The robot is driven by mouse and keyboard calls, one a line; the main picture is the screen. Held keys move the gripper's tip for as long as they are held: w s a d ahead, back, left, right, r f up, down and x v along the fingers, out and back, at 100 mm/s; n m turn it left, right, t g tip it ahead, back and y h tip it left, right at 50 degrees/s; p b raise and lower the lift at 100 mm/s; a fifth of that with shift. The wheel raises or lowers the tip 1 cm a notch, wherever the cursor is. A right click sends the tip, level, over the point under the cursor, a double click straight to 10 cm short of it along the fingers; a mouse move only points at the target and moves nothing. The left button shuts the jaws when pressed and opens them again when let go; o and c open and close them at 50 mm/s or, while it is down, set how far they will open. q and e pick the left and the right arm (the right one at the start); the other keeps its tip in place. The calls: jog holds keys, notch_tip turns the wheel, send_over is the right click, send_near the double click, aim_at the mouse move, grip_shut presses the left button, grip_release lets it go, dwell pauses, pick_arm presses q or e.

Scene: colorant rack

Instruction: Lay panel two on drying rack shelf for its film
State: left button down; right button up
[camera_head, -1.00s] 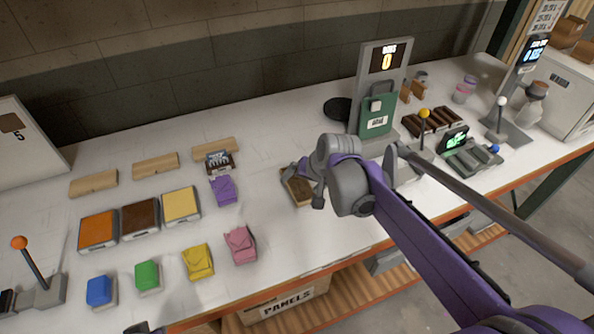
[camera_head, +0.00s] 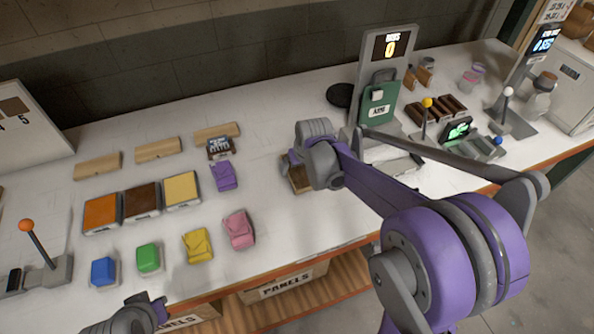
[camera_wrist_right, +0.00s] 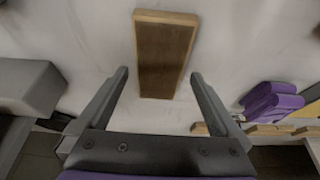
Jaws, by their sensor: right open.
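A brown wooden panel with a paler edge (camera_wrist_right: 163,52) lies flat on the white bench, just beyond my right fingertips in the right wrist view. In the head view the same panel (camera_head: 299,182) is partly hidden by my right wrist. My right gripper (camera_wrist_right: 160,76) is open and empty, its two fingers apart near the panel's near end. My left gripper (camera_head: 148,308) is only partly in view at the bottom left, and its fingers cannot be made out. I cannot tell which item is the drying rack shelf.
Orange, brown and cream trays (camera_head: 141,201) lie to the left, with several coloured blocks (camera_head: 147,257) in front and pale wooden bars (camera_head: 157,149) behind. A green device on a grey stand (camera_head: 377,104) and dark brown blocks (camera_head: 452,106) stand to the right.

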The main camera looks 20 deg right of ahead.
aim_at(297, 171)
jog(key=shift+x, duration=1.2)
jog(key=shift+d+r, duration=0.1)
jog(key=shift+r, duration=0.1)
jog(key=c, duration=1.4)
